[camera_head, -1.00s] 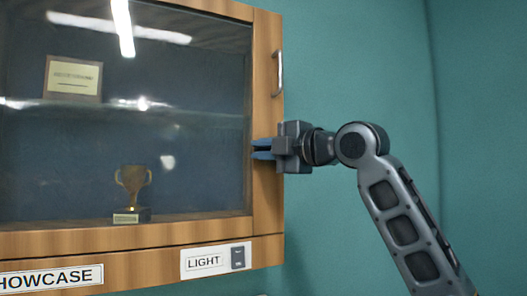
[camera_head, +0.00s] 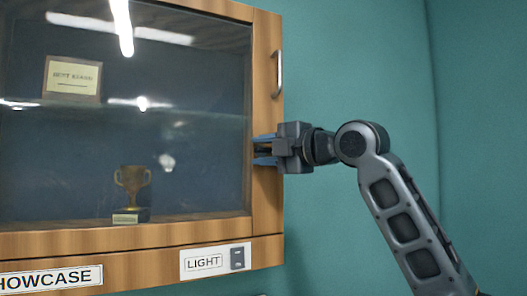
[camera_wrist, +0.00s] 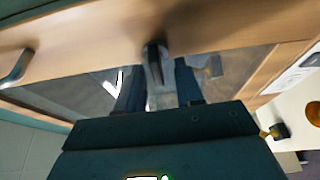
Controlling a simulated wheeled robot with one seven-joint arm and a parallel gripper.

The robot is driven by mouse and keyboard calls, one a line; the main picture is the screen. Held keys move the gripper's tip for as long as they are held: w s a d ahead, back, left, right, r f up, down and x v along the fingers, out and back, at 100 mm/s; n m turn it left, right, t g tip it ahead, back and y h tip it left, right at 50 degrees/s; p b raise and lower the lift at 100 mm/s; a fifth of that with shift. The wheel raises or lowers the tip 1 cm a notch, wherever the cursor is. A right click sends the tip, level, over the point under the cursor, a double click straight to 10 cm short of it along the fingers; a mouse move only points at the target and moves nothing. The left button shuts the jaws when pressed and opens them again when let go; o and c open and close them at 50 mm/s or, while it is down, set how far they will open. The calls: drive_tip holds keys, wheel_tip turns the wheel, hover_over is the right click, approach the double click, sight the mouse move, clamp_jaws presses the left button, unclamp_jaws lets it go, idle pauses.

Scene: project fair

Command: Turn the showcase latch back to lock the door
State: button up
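The showcase (camera_head: 150,238) is a wooden cabinet with a dark glass door; its door (camera_head: 266,200) sits flush, with no gap visible. In the head view my gripper (camera_head: 264,150) is at the door's right frame, below the handle, fingers apart, and mostly hides the latch. Contact between fingers and latch cannot be made out.
A metal door handle (camera_head: 279,73) stands out above my gripper. A light switch (camera_head: 238,258) is on the panel below. Behind the glass are a trophy (camera_head: 132,180) and a plaque (camera_head: 73,76). The teal wall (camera_head: 350,60) to the right is clear.

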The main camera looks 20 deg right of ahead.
drive_tip(key=shift+s, duration=0.1)
drive_tip(key=v, duration=0.7)
drive_tip(key=shift+s+d, duration=0.15)
drive_tip(key=shift+s, duration=0.15)
drive_tip(key=shift+f, duration=0.1)
wheel_tip(320, 180, down, 17)
drive_tip(key=s+a+m+t+h+p, duration=0.1)
drive_tip(key=s+m+t+h+p, duration=0.15)
drive_tip(key=m, duration=0.85)
drive_tip(key=s+a+f+m+h+p, duration=0.2)
drive_tip(key=s+f+m+h, duration=0.2)
drive_tip(key=s+f+m, duration=0.65)
drive_tip(key=s+f+m+g+h+p, duration=0.1)
drive_tip(key=s+f, duration=0.5)
drive_tip(key=s, duration=0.3)
drive_tip(key=s+f+m+g+h+p, duration=0.1)
drive_tip(key=s+f+p, duration=0.1)
drive_tip(key=s+f, duration=0.55)
drive_tip(key=s+r+g+p, duration=0.1)
drive_tip(key=s+r, duration=0.1)
drive_tip(key=s, duration=0.7)
drive_tip(key=s+r+p, duration=0.1)
drive_tip(key=s+r, duration=0.2)
drive_tip(key=s, duration=0.7)
drive_tip(key=shift+g, duration=0.35)
